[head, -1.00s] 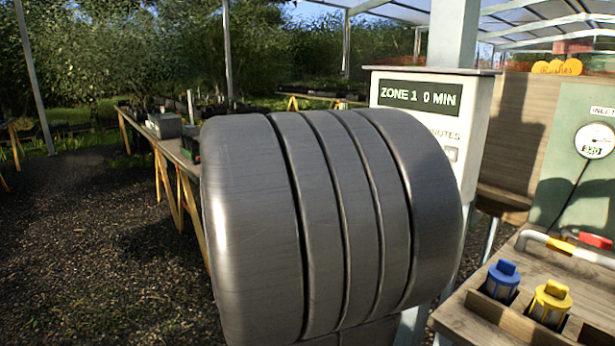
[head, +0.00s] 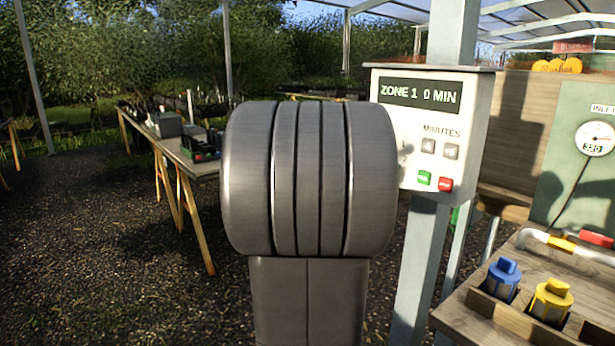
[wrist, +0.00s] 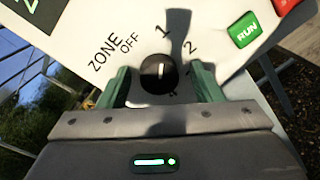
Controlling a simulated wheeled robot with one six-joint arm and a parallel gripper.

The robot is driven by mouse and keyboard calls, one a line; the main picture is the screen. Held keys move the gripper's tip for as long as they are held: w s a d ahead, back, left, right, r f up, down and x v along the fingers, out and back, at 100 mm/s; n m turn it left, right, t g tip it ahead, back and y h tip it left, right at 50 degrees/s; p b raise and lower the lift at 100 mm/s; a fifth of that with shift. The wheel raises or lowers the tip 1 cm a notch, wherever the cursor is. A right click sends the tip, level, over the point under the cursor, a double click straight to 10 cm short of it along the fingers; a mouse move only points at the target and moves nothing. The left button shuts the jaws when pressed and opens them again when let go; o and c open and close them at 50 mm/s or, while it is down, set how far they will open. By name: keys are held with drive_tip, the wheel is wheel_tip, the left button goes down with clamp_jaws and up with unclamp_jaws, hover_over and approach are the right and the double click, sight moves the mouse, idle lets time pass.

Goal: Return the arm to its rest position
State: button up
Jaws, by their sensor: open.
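My gripper (wrist: 162,86) is open in the wrist view, with one green finger on each side of a round black knob. The black knob (wrist: 158,74) sits on a white panel marked ZONE, OFF, 1 and 2, and its white mark points roughly up towards 1. Nothing is held; I cannot tell how far the fingertips stand from the panel. In the head view, my grey arm fills the middle and hides the gripper and the knob. The white control box (head: 400,120) shows ZONE 1 0 MIN on its display (head: 420,95).
The box has a green button (head: 424,177) and a red button (head: 445,184). A wooden bench (head: 480,312) at lower right holds a blue-capped (head: 502,282) and a yellow-capped (head: 550,302) part. A plant table (head: 200,167) stands at left. The gravel at lower left is clear.

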drive_tip(key=shift+s+a+n+h+p, duration=0.1)
drive_tip(key=shift+s+a+n+p, duration=0.6)
drive_tip(key=shift+n+p, duration=1.35)
drive_tip(key=shift+s+a+n+h+p, duration=0.1)
drive_tip(key=shift+s+a+n+p, duration=0.25)
drive_tip(key=shift+a+n+p, duration=1.7)
drive_tip(key=shift+s+d+n+h+p, duration=0.2)
drive_tip(key=shift+s+n+p, duration=0.45)
drive_tip(key=shift+p, duration=2.8)
drive_tip(key=shift+w+r, duration=0.1)
